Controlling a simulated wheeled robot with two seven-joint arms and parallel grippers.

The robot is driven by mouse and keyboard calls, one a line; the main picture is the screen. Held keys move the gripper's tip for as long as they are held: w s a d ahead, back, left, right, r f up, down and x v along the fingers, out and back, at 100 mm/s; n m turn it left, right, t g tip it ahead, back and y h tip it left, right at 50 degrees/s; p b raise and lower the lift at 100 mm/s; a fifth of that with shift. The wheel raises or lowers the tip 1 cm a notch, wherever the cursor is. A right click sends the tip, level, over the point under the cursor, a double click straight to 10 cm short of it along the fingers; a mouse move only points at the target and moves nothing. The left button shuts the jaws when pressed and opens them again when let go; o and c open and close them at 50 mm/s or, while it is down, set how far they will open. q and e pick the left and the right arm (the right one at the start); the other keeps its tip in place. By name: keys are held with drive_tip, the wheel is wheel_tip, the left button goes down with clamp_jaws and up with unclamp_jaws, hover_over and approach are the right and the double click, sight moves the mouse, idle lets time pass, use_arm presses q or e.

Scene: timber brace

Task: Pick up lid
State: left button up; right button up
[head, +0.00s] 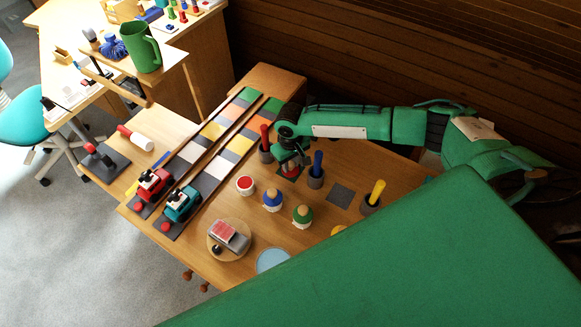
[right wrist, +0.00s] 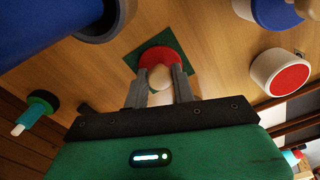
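The lid is a red disc with a pale round knob (right wrist: 160,77), lying on a dark green square (right wrist: 190,62) on the wooden table. In the head view, the red lid (head: 289,171) is partly hidden under my right gripper (head: 292,162). In the right wrist view, the two grey fingers of my right gripper (right wrist: 160,86) stand apart on either side of the knob, very close to it. I cannot tell whether they touch it. A white jar with a red top face (head: 245,184) stands nearby, also in the right wrist view (right wrist: 280,72). My left gripper is not in view.
Cups holding a red (head: 265,138), a blue (head: 317,165) and a yellow handle (head: 375,193) stand close around the gripper. Jars with blue (head: 272,200) and green (head: 303,214) knobbed tops stand in front. Two toy trucks sit on tracks at left. An empty dark square (head: 341,194) lies at right.

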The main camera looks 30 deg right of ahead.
drive_tip(key=c, duration=0.3)
drive_tip(key=shift+r, duration=0.1)
